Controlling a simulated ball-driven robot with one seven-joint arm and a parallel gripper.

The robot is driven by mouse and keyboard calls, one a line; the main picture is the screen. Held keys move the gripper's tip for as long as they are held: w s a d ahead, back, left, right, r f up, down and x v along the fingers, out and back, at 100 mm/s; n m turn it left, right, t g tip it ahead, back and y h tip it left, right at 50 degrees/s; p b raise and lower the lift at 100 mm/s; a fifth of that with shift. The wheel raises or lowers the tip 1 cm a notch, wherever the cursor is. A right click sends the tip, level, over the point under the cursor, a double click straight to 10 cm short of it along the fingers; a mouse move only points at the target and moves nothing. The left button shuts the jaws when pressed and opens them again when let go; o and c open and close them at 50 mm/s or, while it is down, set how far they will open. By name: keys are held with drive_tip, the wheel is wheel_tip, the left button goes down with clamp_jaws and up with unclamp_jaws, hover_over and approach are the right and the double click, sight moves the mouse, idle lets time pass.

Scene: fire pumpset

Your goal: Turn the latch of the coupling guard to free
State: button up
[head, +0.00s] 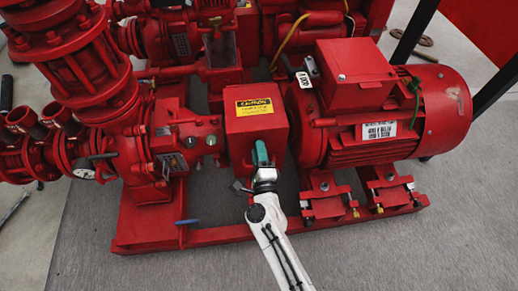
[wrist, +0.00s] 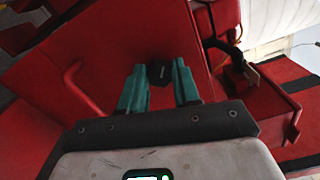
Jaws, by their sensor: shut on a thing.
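The coupling guard (head: 252,130) is a red box with a yellow caution label on top, between the pump and the motor. Its red face (wrist: 110,45) fills much of the wrist view. My gripper (head: 260,150) has teal fingers and is at the guard's front face. In the wrist view, my gripper (wrist: 158,70) has its two fingers on either side of a small black latch knob (wrist: 159,74), shut on it. The latch is hidden behind the fingers in the head view. I cannot tell how far it is turned.
A red handle (wrist: 74,76) stands out from the guard's face. The red motor (head: 405,115) is on the right, and the pump (head: 180,140) is on the left. A red base rail (head: 215,236) runs along the front. Grey floor (head: 400,255) in front is clear.

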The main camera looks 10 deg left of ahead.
drive_tip(key=shift+f+n+p, duration=0.15)
drive_tip(key=shift+n+p, duration=0.55)
drive_tip(key=shift+n, duration=1.15)
drive_tip(key=shift+f+n+p, duration=0.1)
drive_tip(key=shift+n+p, duration=0.55)
drive_tip(key=shift+n, duration=1.2)
drive_tip(key=o, duration=1.1)
drive_tip(key=shift+c, duration=0.2)
drive_tip(key=p+v, duration=0.3)
drive_tip(key=v, duration=0.8)
drive_tip(key=shift+p, duration=0.3)
drive_tip(key=shift+w+r, duration=0.1)
drive_tip(key=shift+r, duration=0.05)
